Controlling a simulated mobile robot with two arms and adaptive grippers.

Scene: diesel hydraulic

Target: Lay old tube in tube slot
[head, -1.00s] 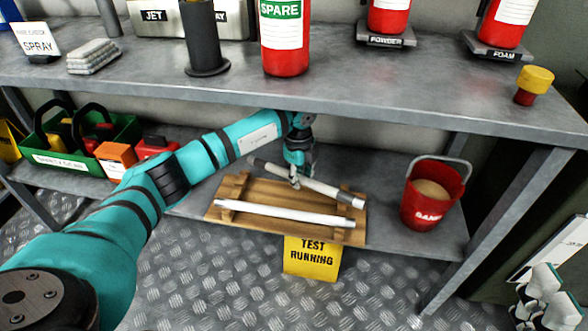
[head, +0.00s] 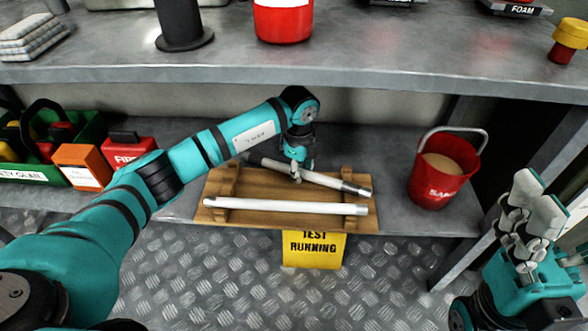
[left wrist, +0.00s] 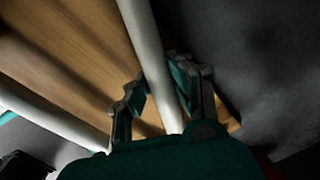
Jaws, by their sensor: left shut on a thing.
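My left gripper (head: 298,174) is shut on a white tube (head: 325,181) with dark grey ends, over the back of the wooden rack (head: 280,222). The held tube slants, its left end farther back and its right end nearer the rack's right support. I cannot tell whether it touches the rack. It also runs between the fingers in the left wrist view (left wrist: 150,55). A second white tube (head: 280,206) lies along the front of the rack, across its end supports. Which tube is the old one is not marked. My right gripper (head: 537,200) is empty at the right; its finger gap is unclear.
The rack sits on the lower shelf, under the upper shelf's edge (head: 330,80). A red sand bucket (head: 438,188) stands right of it, an orange box (head: 82,166) and green crate (head: 85,128) left. A yellow "TEST RUNNING" sign (head: 314,250) hangs in front.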

